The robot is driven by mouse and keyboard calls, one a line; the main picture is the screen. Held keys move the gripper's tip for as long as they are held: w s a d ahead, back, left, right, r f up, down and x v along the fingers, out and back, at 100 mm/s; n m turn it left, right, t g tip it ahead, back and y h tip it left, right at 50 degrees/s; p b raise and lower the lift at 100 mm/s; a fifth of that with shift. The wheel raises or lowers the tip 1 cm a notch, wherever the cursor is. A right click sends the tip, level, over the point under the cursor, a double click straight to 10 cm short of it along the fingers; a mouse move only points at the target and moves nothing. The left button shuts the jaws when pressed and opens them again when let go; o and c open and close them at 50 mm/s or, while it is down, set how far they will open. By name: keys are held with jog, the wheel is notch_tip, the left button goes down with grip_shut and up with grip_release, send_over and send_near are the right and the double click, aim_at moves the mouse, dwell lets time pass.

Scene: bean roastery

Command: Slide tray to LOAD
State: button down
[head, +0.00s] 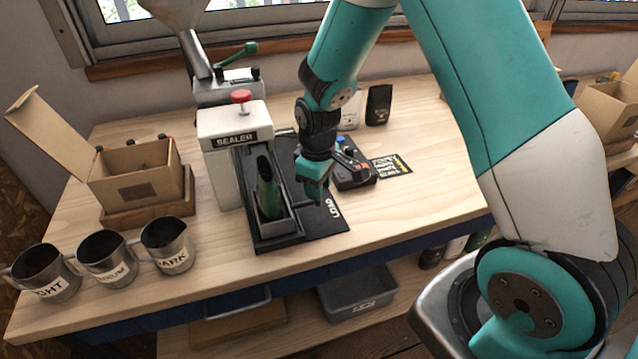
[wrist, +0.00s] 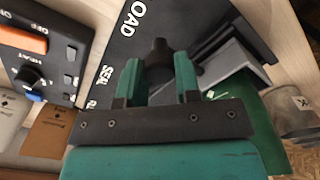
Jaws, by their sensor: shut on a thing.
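The grey tray (head: 277,230) sits on the black base plate (head: 325,233) in front of the white sealer (head: 232,150). A dark green bag (head: 268,190) stands in the tray. The white LOAD lettering (head: 335,208) is at the plate's right front part; in the wrist view LOAD (wrist: 132,17) is at the top, with SEAL (wrist: 104,75) nearer my gripper. My gripper (head: 314,190) is right of the tray. In the wrist view my gripper (wrist: 158,75) is shut on a black knob (wrist: 158,52), beside the tray (wrist: 240,62) and bag (wrist: 262,110).
A control box (head: 352,175) with an orange switch stands close behind my gripper. Three metal cups (head: 168,245) stand at the table's left front, with an open carton (head: 140,175) behind them. The table right of the plate (head: 420,200) is clear.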

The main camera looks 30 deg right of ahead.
jog(key=shift+s, duration=0.25)
jog(key=c, duration=0.8)
grip_release()
jog(key=shift+w+r, duration=0.1)
jog(key=shift+r, duration=0.2)
notch_tip(320, 180, up, 17)
jog(key=b, duration=0.1)
jog(key=shift+f, duration=0.1)
